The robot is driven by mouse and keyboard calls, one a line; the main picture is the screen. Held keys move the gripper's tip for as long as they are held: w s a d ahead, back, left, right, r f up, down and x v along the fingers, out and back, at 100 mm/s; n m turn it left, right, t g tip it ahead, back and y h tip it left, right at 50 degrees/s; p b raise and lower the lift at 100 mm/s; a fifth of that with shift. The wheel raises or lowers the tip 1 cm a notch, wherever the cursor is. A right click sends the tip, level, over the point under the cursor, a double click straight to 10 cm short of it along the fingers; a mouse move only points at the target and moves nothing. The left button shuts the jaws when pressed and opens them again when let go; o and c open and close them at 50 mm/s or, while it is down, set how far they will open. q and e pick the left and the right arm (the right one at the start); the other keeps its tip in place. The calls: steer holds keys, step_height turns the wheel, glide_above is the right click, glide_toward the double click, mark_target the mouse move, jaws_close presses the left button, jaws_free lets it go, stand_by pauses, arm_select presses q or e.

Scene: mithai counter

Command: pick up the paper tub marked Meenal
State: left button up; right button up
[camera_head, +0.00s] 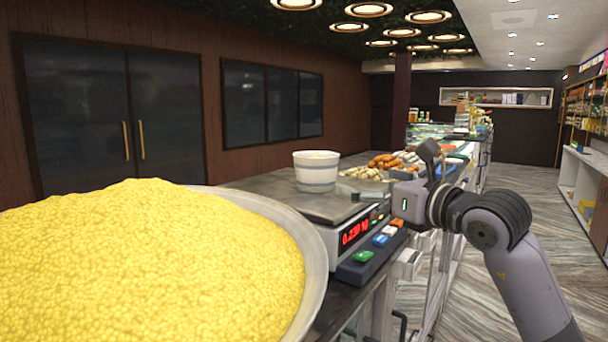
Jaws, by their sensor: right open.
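A white paper tub (316,173) with a grey band stands upright on the steel pan of a weighing scale (300,201). No name on it is readable from here. Its top looks filled with something pale. My right gripper (399,174) is open, to the right of the tub and apart from it, over the right side of the scale. Nothing shows between its fingers. My left gripper is not in view.
A wide metal pan (312,262) heaped with yellow sweet crumbs (140,255) fills the near left, close to the scale. The scale's red display and coloured buttons face the aisle. Orange sweets (388,162) lie behind the scale. The striped floor (535,215) at right is clear.

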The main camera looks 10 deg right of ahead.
mark_target(330, 168)
steer(key=p+x, duration=0.2)
steer(key=x, duration=0.1)
steer(key=r+p+x, duration=0.1)
steer(key=p+x, duration=0.1)
steer(key=x, duration=0.2)
steer(key=shift+r, duration=0.2)
steer(key=x, duration=0.1)
steer(key=p+x, duration=0.1)
steer(key=x, duration=0.2)
steer(key=shift+w+f+p, duration=0.25)
steer(key=shift+w+p, duration=0.05)
steer(key=shift+w, duration=0.1)
steer(key=shift+w+a+r, duration=0.1)
steer(key=shift+r, duration=0.05)
steer(key=p+x, duration=0.3)
steer(key=x, duration=0.1)
steer(key=shift+r+p, duration=0.3)
steer(key=shift+r, duration=0.05)
steer(key=shift+w+a+f, duration=0.15)
steer(key=shift+w+a, duration=0.1)
steer(key=shift+w, duration=0.15)
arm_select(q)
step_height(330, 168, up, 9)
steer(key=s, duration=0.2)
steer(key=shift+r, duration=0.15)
arm_select(e)
steer(key=shift+d, duration=0.1)
